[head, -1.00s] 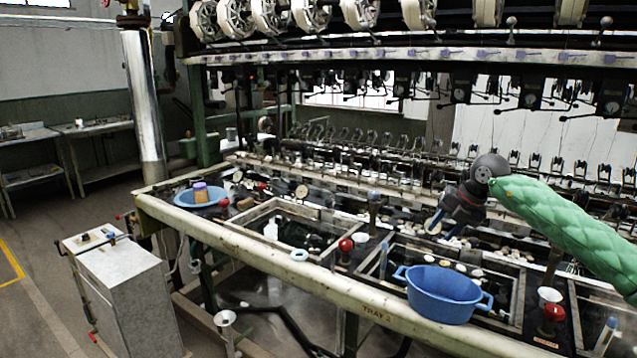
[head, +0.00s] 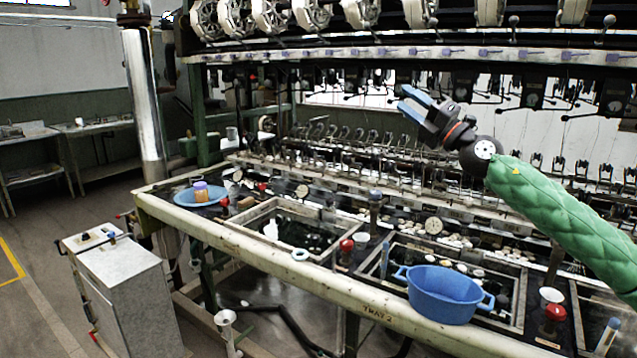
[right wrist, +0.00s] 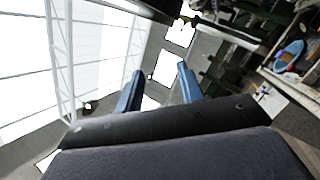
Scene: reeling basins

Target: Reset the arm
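My right arm comes in from the right in the head view, with a green padded sleeve. My right gripper (head: 409,102) is raised above the reeling basins and points up and to the left, in front of the machine frame. Its two blue fingers are apart with nothing between them. In the right wrist view the gripper (right wrist: 160,88) also shows its fingers spread and empty, with windows and ceiling beyond. My left gripper is not in the head view.
A shallow blue bowl (head: 187,199) holding small items is at the left end. A grey cabinet (head: 120,290) stands at the left front. Machine reels hang above the gripper.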

